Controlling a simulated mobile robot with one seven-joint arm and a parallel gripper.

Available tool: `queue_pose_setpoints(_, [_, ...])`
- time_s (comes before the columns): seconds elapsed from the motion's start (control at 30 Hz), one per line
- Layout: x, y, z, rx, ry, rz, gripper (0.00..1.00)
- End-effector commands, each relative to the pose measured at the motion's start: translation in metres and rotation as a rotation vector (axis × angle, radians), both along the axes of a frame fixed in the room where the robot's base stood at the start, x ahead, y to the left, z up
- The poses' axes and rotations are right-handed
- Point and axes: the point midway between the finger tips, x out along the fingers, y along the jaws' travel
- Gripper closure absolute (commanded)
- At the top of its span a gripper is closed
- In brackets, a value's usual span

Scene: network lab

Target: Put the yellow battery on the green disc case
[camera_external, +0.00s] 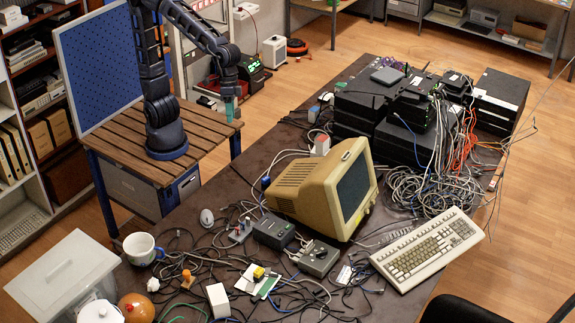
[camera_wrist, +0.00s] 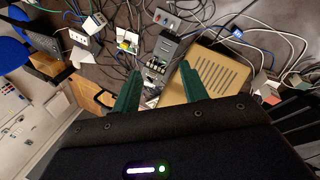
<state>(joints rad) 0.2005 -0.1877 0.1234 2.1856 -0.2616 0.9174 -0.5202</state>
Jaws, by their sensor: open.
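The yellow battery (camera_external: 258,272) is a small yellow block among the cables at the front of the dark table. It lies on or against a flat white-and-green item (camera_external: 268,287) that looks like the disc case; I cannot tell whether it rests on it. In the wrist view a small yellow thing (camera_wrist: 124,45) shows beside a white item, left of the upper middle. My gripper (camera_external: 229,106) hangs high near the wooden slatted bench, far from the battery. In the wrist view its two green fingers (camera_wrist: 160,86) are apart with nothing held between them.
A beige monitor (camera_external: 325,187), grey boxes (camera_external: 318,258), a keyboard (camera_external: 428,247) and a white box (camera_external: 218,299) surround the spot. Loose cables cover much of the table.

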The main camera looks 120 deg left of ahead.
Motion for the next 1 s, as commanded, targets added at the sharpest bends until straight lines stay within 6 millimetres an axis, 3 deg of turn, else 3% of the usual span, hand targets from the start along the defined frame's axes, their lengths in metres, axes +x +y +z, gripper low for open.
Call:
queue_pose_setpoints(0.27, [-0.082,0.032,0.016,0.114,-0.11,-0.179,0.57])
queue_pose_setpoints(0.6, [-0.175,0.062,0.009,0.296,-0.21,-0.388,0.57])
queue_pose_setpoints(0.8, [-0.21,0.072,0.0,0.384,-0.239,-0.473,0.57])
queue_pose_setpoints(1.0, [-0.221,0.075,-0.005,0.414,-0.245,-0.502,0.57])
